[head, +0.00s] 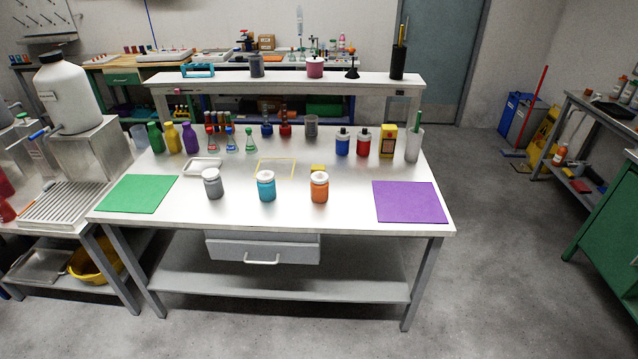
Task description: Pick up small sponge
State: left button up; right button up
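A small yellow block (317,168), which looks like the small sponge, lies flat on the white table (345,210), right of the middle. It is just behind an orange jar with a white lid (319,190), which stands in front of its lower edge. A yellow rectangular outline (275,160) is on the table to the left of the block. Neither of my grippers is in view.
A teal jar (266,189) and a grey jar (213,187) stand in line with the orange jar. Bottles, including a blue one (342,146) and a red one (363,146), stand behind. A purple mat (409,203) and a green mat (138,195) lie bare.

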aim_at(314, 166)
jog(key=i+l+z, duration=0.15)
jog(key=i+z, duration=0.15)
jog(key=i, duration=0.8)
jog(key=i+z, duration=0.3)
jog(key=i, duration=0.75)
jog(key=j, duration=0.1)
